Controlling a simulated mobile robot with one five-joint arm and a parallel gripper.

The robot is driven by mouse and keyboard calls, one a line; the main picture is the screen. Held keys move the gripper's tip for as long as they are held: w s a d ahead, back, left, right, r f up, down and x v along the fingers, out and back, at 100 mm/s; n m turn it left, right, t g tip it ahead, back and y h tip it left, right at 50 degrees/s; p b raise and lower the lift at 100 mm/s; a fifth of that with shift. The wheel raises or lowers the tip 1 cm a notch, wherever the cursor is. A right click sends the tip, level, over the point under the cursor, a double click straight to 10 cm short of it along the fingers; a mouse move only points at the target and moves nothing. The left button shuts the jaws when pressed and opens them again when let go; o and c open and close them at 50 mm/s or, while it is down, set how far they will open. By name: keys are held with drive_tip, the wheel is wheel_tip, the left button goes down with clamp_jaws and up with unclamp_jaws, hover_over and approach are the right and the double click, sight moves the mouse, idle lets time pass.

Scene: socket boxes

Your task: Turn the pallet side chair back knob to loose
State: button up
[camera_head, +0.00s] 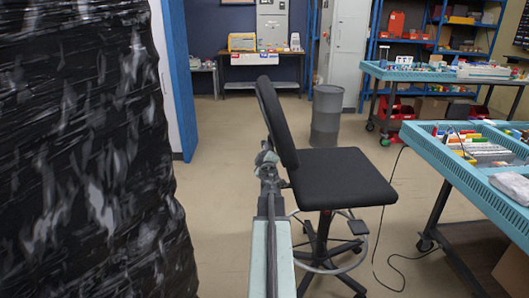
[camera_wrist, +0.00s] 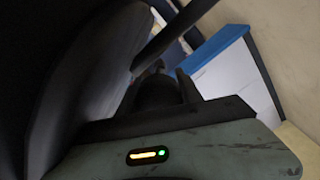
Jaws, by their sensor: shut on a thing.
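The black chair stands in the middle of the head view, its backrest (camera_head: 279,122) seen nearly edge-on and its seat (camera_head: 342,178) facing right. My gripper (camera_head: 266,158) is at the rear of the backrest, low down, at the end of my outstretched arm. In the wrist view my gripper (camera_wrist: 159,80) is shut on a dark rounded thing, the chair back knob (camera_wrist: 156,92), between its fingers. The backrest (camera_wrist: 85,85) fills the left of that view. The knob's marking and turn position cannot be read. In the head view the gripper hides the knob.
A tall pallet load in black wrap (camera_head: 90,160) stands close on the left. A blue-topped work table (camera_head: 455,165) with small parts is on the right, with a cable on the floor. A grey drum (camera_head: 327,115) stands behind the chair. The floor between the pallet and chair is clear.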

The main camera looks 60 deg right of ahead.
drive_tip(key=shift+w+a+f+n, duration=0.1)
drive_tip(key=shift+n, duration=2)
drive_tip(key=shift+w+f+n, duration=0.1)
drive_tip(key=shift+n, duration=2)
drive_tip(key=o, duration=1.4)
drive_tip(key=shift+c, duration=0.2)
drive_tip(key=shift+s, duration=0.1)
